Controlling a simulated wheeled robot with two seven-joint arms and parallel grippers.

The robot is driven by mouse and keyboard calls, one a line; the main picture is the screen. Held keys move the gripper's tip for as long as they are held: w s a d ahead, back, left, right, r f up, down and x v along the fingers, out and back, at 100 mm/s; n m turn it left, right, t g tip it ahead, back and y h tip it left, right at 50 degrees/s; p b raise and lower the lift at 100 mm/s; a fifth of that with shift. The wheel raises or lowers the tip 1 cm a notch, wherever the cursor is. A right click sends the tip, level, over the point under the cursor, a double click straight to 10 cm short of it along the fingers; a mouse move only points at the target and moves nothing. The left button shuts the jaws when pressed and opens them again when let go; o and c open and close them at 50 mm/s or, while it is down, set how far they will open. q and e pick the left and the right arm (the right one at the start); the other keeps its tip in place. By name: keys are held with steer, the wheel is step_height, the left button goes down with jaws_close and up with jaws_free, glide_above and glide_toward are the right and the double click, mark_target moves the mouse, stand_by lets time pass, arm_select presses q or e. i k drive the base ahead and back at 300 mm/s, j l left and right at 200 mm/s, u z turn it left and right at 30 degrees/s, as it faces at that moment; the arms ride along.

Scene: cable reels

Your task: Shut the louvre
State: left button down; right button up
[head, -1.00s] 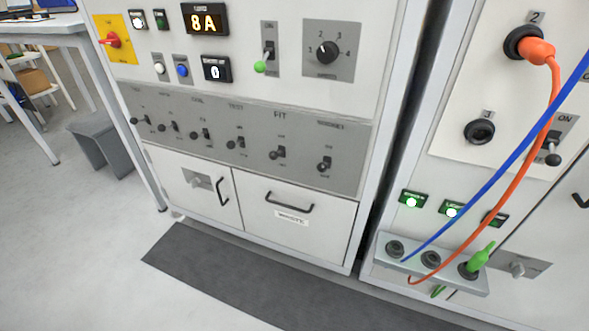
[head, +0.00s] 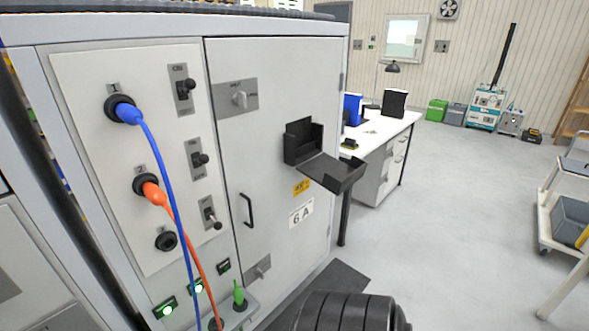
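I see no thing that I can surely name as the louvre. A square wall unit with a dark round fan-like face (head: 449,9) is high on the far wall, too small to tell whether it has slats or how they stand. A pale framed panel (head: 405,38) hangs to its left on the same wall. Neither of my grippers is in view.
A grey cabinet (head: 290,90) with an open black box on its door (head: 325,172) stands close on the left. Blue (head: 165,165) and orange (head: 190,235) cables hang from its sockets. A white desk (head: 398,125) is behind it. Open floor (head: 460,220) lies right; a trolley (head: 545,215) stands at the right edge.

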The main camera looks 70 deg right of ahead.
mark_target(331, 170)
steer(key=i+j+z, duration=0.1)
steer(key=z, duration=0.35)
steer(key=j+z, duration=0.6)
steer(key=z, duration=0.25)
steer(key=i, duration=0.05)
